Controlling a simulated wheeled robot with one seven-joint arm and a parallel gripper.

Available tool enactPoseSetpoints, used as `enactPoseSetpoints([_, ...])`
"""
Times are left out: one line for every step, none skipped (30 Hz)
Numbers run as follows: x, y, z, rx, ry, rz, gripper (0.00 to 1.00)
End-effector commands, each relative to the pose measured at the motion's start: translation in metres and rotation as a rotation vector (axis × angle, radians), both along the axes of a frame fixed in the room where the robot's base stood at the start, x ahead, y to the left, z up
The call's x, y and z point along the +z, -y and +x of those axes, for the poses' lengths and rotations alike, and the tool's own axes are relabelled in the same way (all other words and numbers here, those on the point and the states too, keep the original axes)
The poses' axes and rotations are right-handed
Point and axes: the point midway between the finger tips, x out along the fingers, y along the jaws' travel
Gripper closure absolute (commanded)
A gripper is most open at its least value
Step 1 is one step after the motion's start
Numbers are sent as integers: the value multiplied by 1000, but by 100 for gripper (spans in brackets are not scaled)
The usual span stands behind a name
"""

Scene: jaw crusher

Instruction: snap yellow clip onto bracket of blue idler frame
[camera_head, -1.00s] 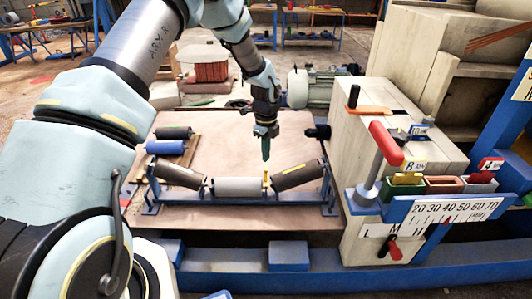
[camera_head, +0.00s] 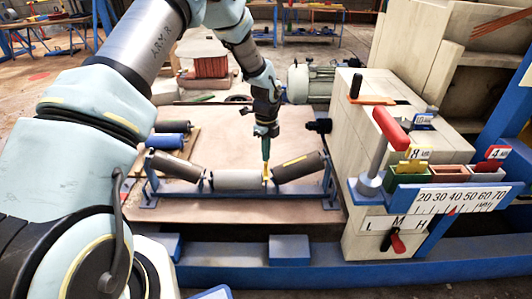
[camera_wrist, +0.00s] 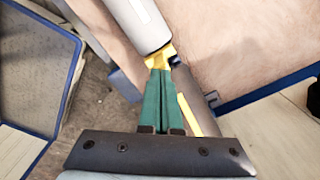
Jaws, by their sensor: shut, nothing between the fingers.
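The blue idler frame (camera_head: 180,204) stands on a board, with a pale middle roller (camera_head: 237,180) and two dark tilted side rollers. The yellow clip (camera_head: 266,177) sits upright at the gap between the middle roller and the right roller (camera_head: 299,167). In the wrist view the clip (camera_wrist: 158,58) shows just beyond my fingertips, beside the roller end. My gripper (camera_head: 265,160) points down over the clip, with its green fingers (camera_wrist: 159,72) shut together and empty. The tips are at or touching the clip's top; the bracket under it is mostly hidden.
Blue and black spare rollers (camera_head: 166,142) lie behind the frame's left end. At the right stand a wooden machine body, a red-handled lever (camera_head: 388,130), small colored bins (camera_head: 446,173) and a scale plate (camera_head: 460,198). A blue beam (camera_head: 350,272) runs along the front.

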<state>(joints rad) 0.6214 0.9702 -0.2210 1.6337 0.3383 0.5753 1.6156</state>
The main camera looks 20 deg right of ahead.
Motion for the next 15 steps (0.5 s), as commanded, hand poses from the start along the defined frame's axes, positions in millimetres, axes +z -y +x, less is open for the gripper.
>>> enactPoseSetpoints([0,0,0,0,0,1,100])
enactPoseSetpoints([0,0,0,0,0,0,100])
enactPoseSetpoints([1,0,0,0,0,0,100])
enactPoseSetpoints([3,0,0,0,0,0,100])
enactPoseSetpoints([4,0,0,0,0,0,100])
enactPoseSetpoints([7,0,0,0,0,0,100])
enactPoseSetpoints([10,0,0,0,0,0,100])
enactPoseSetpoints([13,0,0,1,0,0,100])
enactPoseSetpoints([17,0,0,1,0,0,100])
enactPoseSetpoints([20,0,0,1,0,0,100])
enactPoseSetpoints([23,0,0,1,0,-1,100])
enactPoseSetpoints([27,0,0,0,0,-1,100])
enactPoseSetpoints([29,0,0,0,0,-1,100])
enactPoseSetpoints([30,0,0,0,0,-1,100])
enactPoseSetpoints([31,0,0,0,0,0,100])
